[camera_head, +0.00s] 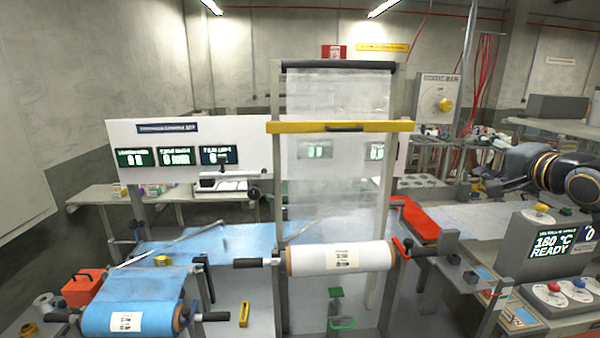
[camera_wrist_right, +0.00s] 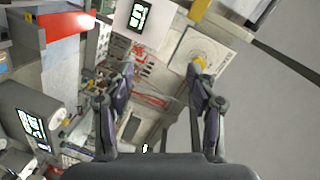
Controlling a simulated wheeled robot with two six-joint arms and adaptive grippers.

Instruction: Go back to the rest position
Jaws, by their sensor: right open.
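My right gripper (camera_head: 503,184) is at the right side in the head view, with its dark arm coming in from the right edge. It is in the air near the readout box that shows 160 °C READY (camera_head: 552,243). In the right wrist view my right gripper (camera_wrist_right: 160,72) has its two fingers spread wide apart with nothing between them. Past the fingers, the static bar panel with a yellow knob (camera_wrist_right: 200,55) shows at a tilt. My left gripper is in neither view.
A frame with a yellow bar (camera_head: 340,127) and hanging clear film stands at the centre. A white roll (camera_head: 340,258) lies across its lower part. A blue roll (camera_head: 135,315) is at front left.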

